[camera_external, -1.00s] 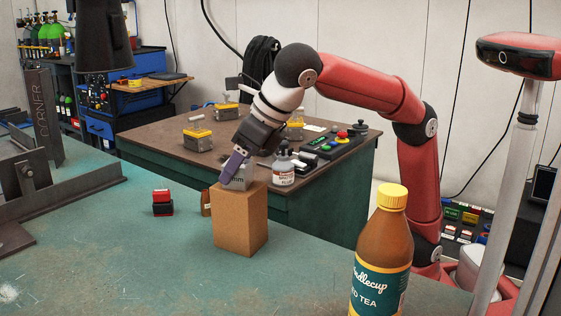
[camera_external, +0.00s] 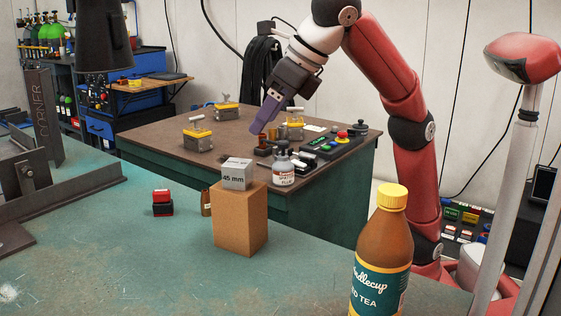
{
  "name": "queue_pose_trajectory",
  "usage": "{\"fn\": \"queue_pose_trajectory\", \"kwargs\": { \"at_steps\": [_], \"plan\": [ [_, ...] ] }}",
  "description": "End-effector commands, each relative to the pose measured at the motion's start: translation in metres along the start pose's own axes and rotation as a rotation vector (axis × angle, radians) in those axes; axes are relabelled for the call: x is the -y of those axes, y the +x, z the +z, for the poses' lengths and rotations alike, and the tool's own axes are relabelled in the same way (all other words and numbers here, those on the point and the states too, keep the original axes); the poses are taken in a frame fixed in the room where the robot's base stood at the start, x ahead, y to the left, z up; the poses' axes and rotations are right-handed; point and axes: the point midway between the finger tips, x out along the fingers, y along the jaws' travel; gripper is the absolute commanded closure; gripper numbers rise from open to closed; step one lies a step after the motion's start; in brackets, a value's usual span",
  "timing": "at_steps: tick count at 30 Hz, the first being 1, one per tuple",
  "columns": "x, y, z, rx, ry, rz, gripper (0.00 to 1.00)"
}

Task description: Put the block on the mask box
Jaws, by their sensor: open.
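A grey block (camera_external: 236,174) marked "45 mm" sits on top of a plain brown box (camera_external: 240,224), which I take to be the mask box. The box stands upright on the green table. The block rests flat, toward the left of the box's top. My gripper (camera_external: 257,129) is open and empty, above and behind the block, well clear of it. Its purple fingers point down and to the left.
A tea bottle (camera_external: 380,255) with a yellow cap stands at the front right. A red and black stamp (camera_external: 162,202) and a small brown bottle (camera_external: 206,203) are left of the box. A white spatter fluid bottle (camera_external: 282,168) stands behind.

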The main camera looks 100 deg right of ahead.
Motion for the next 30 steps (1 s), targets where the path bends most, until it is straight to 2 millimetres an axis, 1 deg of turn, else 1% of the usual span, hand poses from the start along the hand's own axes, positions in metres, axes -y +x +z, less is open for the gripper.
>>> {"fn": "queue_pose_trajectory", "kwargs": {
  "at_steps": [2,5,8,9,11,12,14,15,17,18,20,21,23,24,27,30],
  "plan": [
    [0.005,0.001,0.000,-0.001,0.038,-0.001,0.38],
    [0.020,0.006,-0.002,-0.004,0.177,0.003,0.38],
    [0.046,0.019,-0.012,-0.015,0.422,0.010,0.38],
    [0.059,0.025,-0.018,-0.022,0.544,0.013,0.38],
    [0.077,0.037,-0.031,-0.037,0.732,0.019,0.38],
    [0.090,0.045,-0.041,-0.049,0.862,0.022,0.38],
    [0.108,0.059,-0.059,-0.069,1.059,0.024,0.38],
    [0.120,0.069,-0.073,-0.084,1.192,0.023,0.38],
    [0.139,0.085,-0.096,-0.108,1.398,0.020,0.38],
    [0.150,0.096,-0.112,-0.125,1.537,0.015,0.38],
    [0.168,0.113,-0.139,-0.151,1.749,0.006,0.38],
    [0.178,0.125,-0.157,-0.168,1.891,-0.002,0.38],
    [0.193,0.142,-0.185,-0.193,2.093,-0.015,0.38],
    [0.201,0.153,-0.202,-0.208,2.218,-0.024,0.38],
    [0.217,0.176,-0.240,-0.240,2.483,-0.048,0.38],
    [0.226,0.192,-0.266,-0.261,2.661,-0.067,0.38]
  ]
}}
